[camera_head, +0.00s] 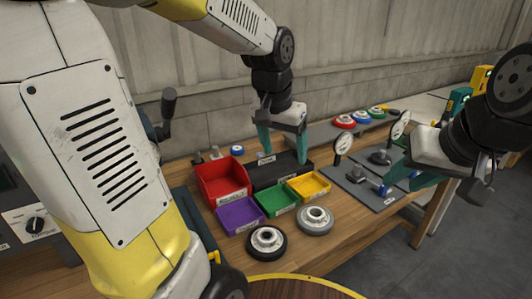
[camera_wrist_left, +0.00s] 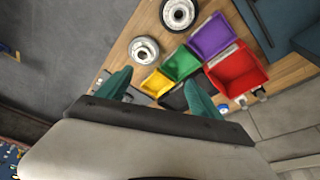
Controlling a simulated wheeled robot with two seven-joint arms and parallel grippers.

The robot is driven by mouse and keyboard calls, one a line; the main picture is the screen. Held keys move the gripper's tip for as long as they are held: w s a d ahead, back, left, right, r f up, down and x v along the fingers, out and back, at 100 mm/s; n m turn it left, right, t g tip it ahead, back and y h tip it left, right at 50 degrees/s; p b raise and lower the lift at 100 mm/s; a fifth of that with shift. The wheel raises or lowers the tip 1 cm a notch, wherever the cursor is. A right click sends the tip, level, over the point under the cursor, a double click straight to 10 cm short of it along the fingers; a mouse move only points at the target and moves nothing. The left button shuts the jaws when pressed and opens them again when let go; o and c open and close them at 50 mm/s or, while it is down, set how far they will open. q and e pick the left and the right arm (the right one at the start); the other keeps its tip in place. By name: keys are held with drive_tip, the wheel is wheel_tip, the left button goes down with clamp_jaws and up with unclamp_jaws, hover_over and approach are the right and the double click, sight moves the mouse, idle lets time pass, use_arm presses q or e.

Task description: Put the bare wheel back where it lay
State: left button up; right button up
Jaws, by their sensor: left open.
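The bare grey wheel (camera_head: 315,220) lies flat on the wooden bench, in front of the yellow bin. It also shows in the left wrist view (camera_wrist_left: 144,50). A wheel with a black tyre (camera_head: 267,242) lies beside it to the left, and in the left wrist view (camera_wrist_left: 180,12). My left gripper (camera_head: 284,146) is open and empty, pointing down over the black tray (camera_head: 268,173) behind the bins. Its teal fingers stand apart in the left wrist view (camera_wrist_left: 158,92). My right gripper (camera_head: 411,178) is above the grey board at the right, its teal fingers apart with nothing visible between them.
Red (camera_head: 222,181), purple (camera_head: 239,215), green (camera_head: 275,200) and yellow (camera_head: 309,187) bins stand together on the bench. A grey board (camera_head: 366,188) with dial gauges is to the right.

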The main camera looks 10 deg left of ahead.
use_arm(q)
drive_tip(key=s+a+r+n+t, duration=0.1)
drive_tip(key=s+a+r, duration=0.1)
drive_tip(key=s, duration=0.4)
drive_tip(key=s+a+r+n+t+h, duration=0.1)
drive_tip(key=s+a+t, duration=0.1)
drive_tip(key=s, duration=0.3)
drive_tip(key=shift+s+a+r+n, duration=0.15)
drive_tip(key=shift+s+r+n, duration=0.2)
drive_tip(key=shift+n, duration=0.05)
drive_tip(key=shift+c, duration=0.2)
